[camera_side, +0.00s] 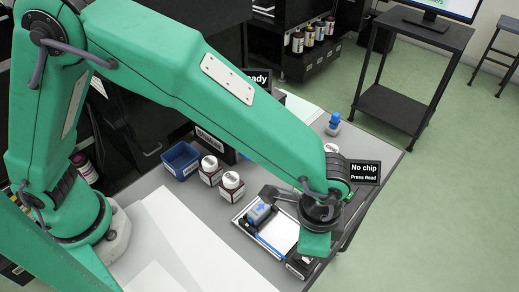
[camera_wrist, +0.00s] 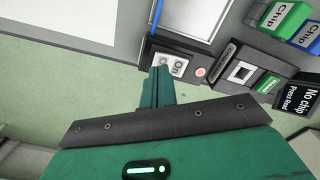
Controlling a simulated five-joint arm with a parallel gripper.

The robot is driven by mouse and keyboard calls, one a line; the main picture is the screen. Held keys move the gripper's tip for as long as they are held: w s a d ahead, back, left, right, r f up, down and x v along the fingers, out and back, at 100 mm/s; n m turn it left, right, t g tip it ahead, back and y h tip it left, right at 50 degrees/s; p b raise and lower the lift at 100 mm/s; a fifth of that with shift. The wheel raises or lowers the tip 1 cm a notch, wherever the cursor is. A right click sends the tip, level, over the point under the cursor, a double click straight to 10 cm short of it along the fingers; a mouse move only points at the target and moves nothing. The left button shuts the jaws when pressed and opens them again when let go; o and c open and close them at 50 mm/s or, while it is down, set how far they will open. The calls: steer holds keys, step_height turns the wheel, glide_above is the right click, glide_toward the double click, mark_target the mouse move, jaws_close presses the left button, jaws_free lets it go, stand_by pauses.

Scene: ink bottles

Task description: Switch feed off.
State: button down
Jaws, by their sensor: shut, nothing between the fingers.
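A small dark switch box (camera_wrist: 186,58) shows in the wrist view, with a pale rocker switch (camera_wrist: 179,67) marked "On" and "Off" and a round red light (camera_wrist: 200,72) beside it. I cannot tell which way the rocker is pressed. My gripper (camera_wrist: 160,72) is shut and empty, its tips right at the near side of the rocker; whether they touch it is unclear. In the side view my gripper (camera_side: 316,245) is low over the table's right front edge, and the wrist hides most of the switch box (camera_side: 299,266).
A chip reader (camera_wrist: 243,72), a "No chip" sign (camera_wrist: 292,100) and green and blue chips stand right of the switch. Bottles (camera_side: 231,187) and a blue bin (camera_side: 181,160) stand further left.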

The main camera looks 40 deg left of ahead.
steer(key=shift+f, duration=0.95)
stand_by(0.9)
steer(key=shift+r, duration=3.55)
